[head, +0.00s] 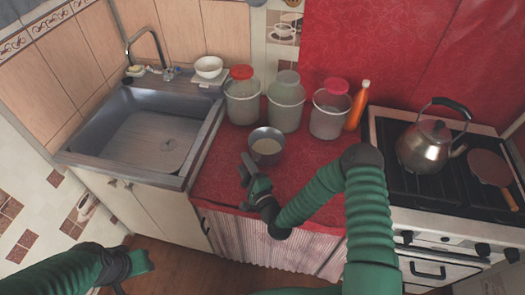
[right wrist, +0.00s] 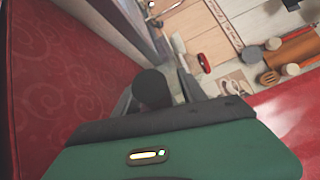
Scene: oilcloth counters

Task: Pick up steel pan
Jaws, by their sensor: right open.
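A small steel pan (head: 266,147) with a pale inside stands upright on the red oilcloth counter in the head view. My right gripper (head: 247,167) is open at the pan's left front side, close to its wall. I cannot tell whether they touch. In the right wrist view, a dark rounded thing (right wrist: 152,88) shows between the open fingers; it may be the pan's handle. My left gripper (head: 139,263) is low at the left in the head view, away from the counter, and its jaws are unclear.
Lidded jars (head: 243,101) and an orange bottle (head: 357,105) stand behind the pan. A sink (head: 150,140) lies left. A kettle (head: 428,146) and a brown pan (head: 489,168) are on the stove at right. The oilcloth counter (head: 220,178) is clear at the front left.

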